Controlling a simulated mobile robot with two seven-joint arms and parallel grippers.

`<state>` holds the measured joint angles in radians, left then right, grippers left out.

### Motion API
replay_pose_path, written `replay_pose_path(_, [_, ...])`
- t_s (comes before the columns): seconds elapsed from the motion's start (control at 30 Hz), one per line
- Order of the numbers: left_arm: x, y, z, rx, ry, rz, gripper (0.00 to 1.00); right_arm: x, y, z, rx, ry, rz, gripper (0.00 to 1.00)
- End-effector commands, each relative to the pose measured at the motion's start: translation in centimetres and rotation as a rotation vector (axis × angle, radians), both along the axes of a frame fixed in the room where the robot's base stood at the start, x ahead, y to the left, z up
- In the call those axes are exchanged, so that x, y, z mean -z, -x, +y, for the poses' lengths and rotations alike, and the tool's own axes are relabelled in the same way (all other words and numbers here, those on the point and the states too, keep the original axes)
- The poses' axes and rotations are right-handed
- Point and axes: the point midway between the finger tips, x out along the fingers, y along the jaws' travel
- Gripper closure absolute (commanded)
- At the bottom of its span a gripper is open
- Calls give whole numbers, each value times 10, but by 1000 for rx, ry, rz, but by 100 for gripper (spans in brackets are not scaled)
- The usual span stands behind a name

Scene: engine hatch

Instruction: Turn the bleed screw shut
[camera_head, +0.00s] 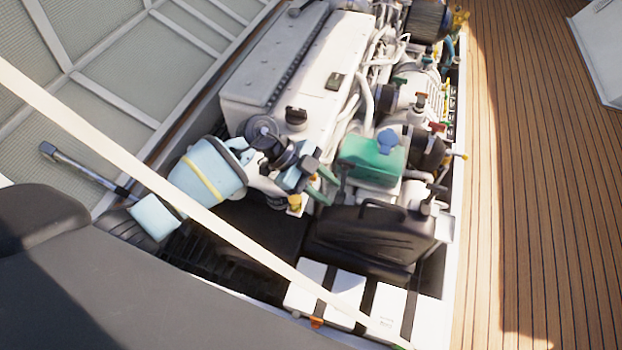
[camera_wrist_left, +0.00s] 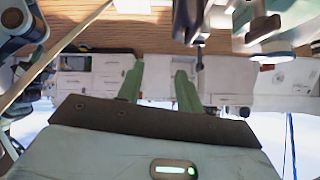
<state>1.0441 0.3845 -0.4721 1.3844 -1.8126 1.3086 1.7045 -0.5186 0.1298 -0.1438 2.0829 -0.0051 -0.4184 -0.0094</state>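My left gripper (camera_head: 325,187) is over the engine bay in the head view, its green fingers pointing right towards the green tank. In the left wrist view the two green fingers (camera_wrist_left: 158,86) stand apart with nothing between them, so it is open and empty. A small yellow fitting (camera_head: 295,203) shows just below the gripper in the head view. I cannot tell whether it is the bleed screw, and no other part is clearly the bleed screw. The white engine (camera_head: 335,60) lies behind the gripper. My right gripper is not in view.
A green tank with a blue cap (camera_head: 372,160) stands right of the gripper. A black canister (camera_head: 370,235) and strapped white boxes (camera_head: 345,288) are nearer. A pale bar (camera_head: 130,165) crosses the head view. The wooden deck (camera_head: 540,150) at right is mostly clear.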

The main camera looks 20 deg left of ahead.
Motion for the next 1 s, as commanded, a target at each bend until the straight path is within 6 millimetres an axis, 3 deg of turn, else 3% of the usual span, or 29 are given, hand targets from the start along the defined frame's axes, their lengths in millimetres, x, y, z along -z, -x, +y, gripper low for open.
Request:
replay_pose_path(0.03, [7,-15,17,-11,-90,22,64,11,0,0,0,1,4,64])
replay_pose_path(0.2, [6,-48,67,-90,-340,103,64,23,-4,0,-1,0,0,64])
replay_pose_path(0.33, [1,-60,89,-142,-440,135,64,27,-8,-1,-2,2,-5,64])
replay_pose_path(0.67, [0,-63,94,-158,-467,144,64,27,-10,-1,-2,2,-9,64])
replay_pose_path(1.0, [36,-63,79,-156,-464,147,64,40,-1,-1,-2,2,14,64])
